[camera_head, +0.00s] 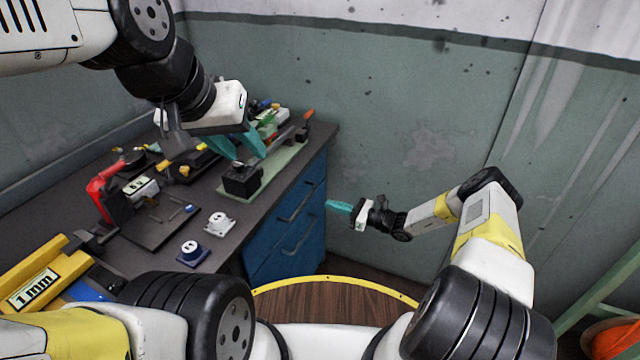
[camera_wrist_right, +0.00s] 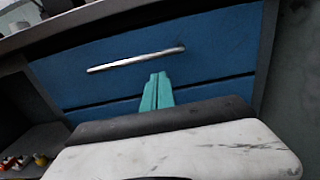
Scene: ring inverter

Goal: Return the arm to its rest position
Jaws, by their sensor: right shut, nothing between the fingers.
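My right gripper (camera_head: 338,206) is shut and empty, its teal fingers together in the air to the right of the blue drawer cabinet (camera_head: 289,246). In the right wrist view its fingertips (camera_wrist_right: 158,76) show side by side in front of the blue drawer front (camera_wrist_right: 215,50) and just below a metal handle (camera_wrist_right: 136,60). My left gripper (camera_head: 252,156) is over the workbench (camera_head: 182,218), with its teal fingers apart. They are above a black block (camera_head: 242,180) on a green plate (camera_head: 272,165); I cannot tell whether they touch it.
A green frame (camera_head: 606,285) stands far right. The floor between bench and right arm is clear.

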